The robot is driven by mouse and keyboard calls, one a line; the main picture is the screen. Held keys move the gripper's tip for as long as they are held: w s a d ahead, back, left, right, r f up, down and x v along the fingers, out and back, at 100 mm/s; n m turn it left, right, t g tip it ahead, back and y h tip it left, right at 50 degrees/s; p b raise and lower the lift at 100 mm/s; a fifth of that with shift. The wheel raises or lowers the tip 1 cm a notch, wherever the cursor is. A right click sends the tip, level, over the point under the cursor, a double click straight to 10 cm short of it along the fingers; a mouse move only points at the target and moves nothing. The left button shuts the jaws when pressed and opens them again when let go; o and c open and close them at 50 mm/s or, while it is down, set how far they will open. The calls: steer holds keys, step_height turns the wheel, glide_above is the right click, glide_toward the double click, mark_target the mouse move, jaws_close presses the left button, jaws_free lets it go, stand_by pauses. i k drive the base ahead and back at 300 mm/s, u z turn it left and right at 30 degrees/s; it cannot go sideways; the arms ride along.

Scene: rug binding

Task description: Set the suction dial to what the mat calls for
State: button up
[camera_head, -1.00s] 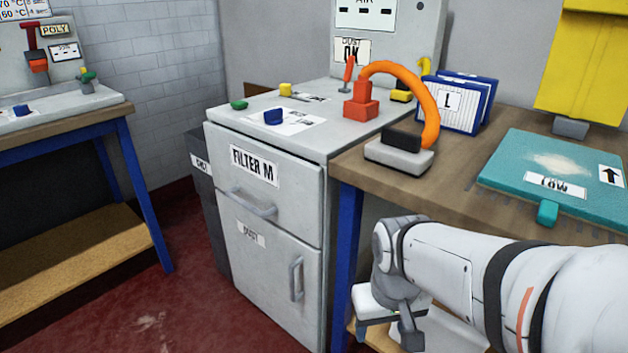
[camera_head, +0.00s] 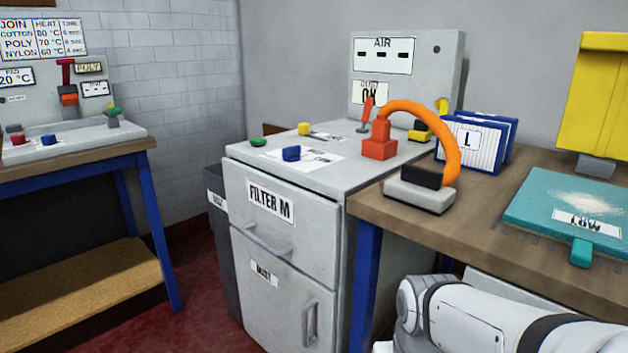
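The teal mat (camera_head: 530,212) lies on the wooden bench at the right, with a pale dusty patch on it. Its white label (camera_head: 585,220) reads LOW. A blue knob (camera_head: 291,153), which looks like the suction dial, sits on a white printed sheet on top of the grey cabinet marked FILTER M (camera_head: 242,200). The print around the knob is too small to read, and I cannot tell its setting. My arm shows at the bottom right, below the bench edge and apart from the knob. My gripper is below the picture's edge.
On the cabinet top are a green knob (camera_head: 258,142), a yellow knob (camera_head: 304,129) and a red block (camera_head: 380,140) with an orange hose (camera_head: 447,130). The hose arches to a grey-and-black tool (camera_head: 420,190). Blue-framed filters (camera_head: 468,146) stand behind. Another bench (camera_head: 80,163) stands left.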

mark_target(292, 154)
steer(key=z, duration=0.4)
steer(key=k, duration=1.15)
steer(key=z, duration=0.25)
steer(key=i, duration=0.7)
steer(key=z, duration=0.35)
